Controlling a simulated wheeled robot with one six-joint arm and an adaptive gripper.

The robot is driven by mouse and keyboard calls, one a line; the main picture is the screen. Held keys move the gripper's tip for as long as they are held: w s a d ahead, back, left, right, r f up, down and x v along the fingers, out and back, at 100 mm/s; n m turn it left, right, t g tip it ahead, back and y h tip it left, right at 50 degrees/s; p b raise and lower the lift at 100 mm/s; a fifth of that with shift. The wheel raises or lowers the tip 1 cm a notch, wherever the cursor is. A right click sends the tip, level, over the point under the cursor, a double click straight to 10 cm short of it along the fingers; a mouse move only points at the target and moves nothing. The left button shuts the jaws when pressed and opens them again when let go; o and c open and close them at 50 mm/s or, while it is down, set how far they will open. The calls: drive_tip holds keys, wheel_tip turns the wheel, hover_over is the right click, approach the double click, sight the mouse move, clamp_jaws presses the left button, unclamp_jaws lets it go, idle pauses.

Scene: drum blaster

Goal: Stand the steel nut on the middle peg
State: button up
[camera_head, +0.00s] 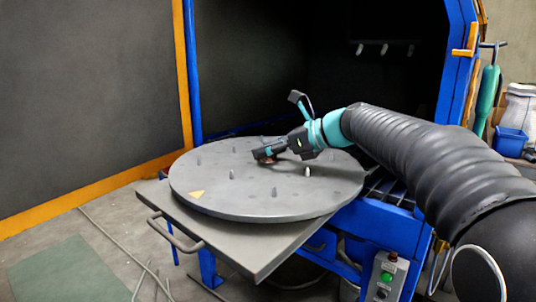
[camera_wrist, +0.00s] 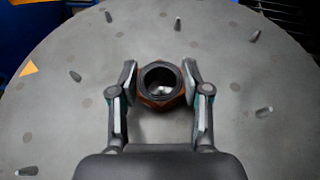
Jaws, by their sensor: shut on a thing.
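The steel nut (camera_wrist: 149,99), a hexagonal ring with rusty orange-brown sides and a dark bore, sits between my fingers in the wrist view. My gripper (camera_wrist: 160,82) is shut on it from both sides. In the head view, my gripper (camera_head: 266,157) is low over the middle of the round grey turntable (camera_head: 240,205), with a bit of the nut's brown showing below the fingers. A pale spot shows inside the bore; I cannot tell whether it is the middle peg's tip. The middle peg is otherwise hidden, and whether the nut touches the plate is unclear.
Several short upright pegs ring the turntable, including one at front left (camera_head: 232,174), one at front (camera_head: 275,191) and one at right (camera_head: 307,171). A yellow triangle (camera_head: 197,193) marks the plate. The blue cabinet frame (camera_head: 457,70) stands at right.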

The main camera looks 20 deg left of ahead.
drive_tip(key=shift+f, duration=0.35)
drive_tip(key=shift+f, duration=0.15)
drive_tip(key=o, duration=1.3)
drive_tip(key=shift+d+r, duration=0.25)
drive_tip(key=shift+d, duration=0.05)
drive_tip(key=v, duration=1.1)
drive_tip(key=shift+d+r, duration=0.15)
